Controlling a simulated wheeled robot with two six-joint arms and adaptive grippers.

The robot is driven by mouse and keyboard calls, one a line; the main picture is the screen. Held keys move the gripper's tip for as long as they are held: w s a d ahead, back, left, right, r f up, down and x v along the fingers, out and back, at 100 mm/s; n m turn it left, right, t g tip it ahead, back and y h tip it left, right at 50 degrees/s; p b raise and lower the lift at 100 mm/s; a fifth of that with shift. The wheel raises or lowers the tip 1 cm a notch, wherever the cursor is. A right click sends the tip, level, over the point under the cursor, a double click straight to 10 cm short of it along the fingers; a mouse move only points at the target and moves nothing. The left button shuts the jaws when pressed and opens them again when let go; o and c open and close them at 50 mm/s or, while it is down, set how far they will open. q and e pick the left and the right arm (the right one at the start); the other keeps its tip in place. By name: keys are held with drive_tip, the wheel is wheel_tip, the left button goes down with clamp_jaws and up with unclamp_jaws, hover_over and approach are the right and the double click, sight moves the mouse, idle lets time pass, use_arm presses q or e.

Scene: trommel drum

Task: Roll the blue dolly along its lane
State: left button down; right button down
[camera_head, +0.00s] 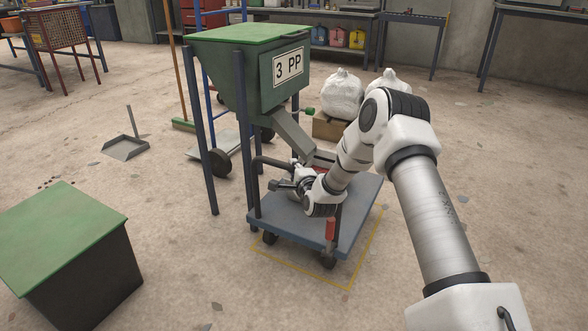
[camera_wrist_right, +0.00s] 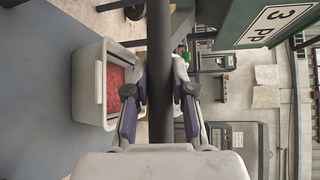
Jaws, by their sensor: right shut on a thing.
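The blue dolly (camera_head: 352,218) stands under the chute of the green hopper, with its flat deck on small dark wheels. Its dark push handle (camera_head: 256,185) rises at the deck's left side. My right gripper (camera_head: 290,185) is shut on the dark handle bar (camera_wrist_right: 160,30), which runs between its two fingers in the wrist view. A grey bin (camera_wrist_right: 76,85) with red bits in it sits on the deck. In the head view my right arm hides most of the bin. My left gripper is not in view.
A yellow floor outline (camera_head: 349,288) surrounds the dolly. The green hopper (camera_head: 250,75) marked "3 PP" stands behind it on blue legs. A green-topped dark box (camera_head: 60,235) is at the front left. White sacks (camera_head: 342,95) stand behind at the right. Floor at front is clear.

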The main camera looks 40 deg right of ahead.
drive_tip(key=shift+w+d+r, duration=0.1)
drive_tip(key=shift+d+r, duration=0.1)
drive_tip(key=c, duration=1.3)
unclamp_jaws()
drive_tip(key=o, duration=0.3)
drive_tip(key=shift+d+f, duration=0.1)
drive_tip(key=shift+f, duration=0.05)
drive_tip(key=shift+o, duration=0.2)
drive_tip(key=v, duration=1.2)
drive_tip(key=shift+f, duration=0.1)
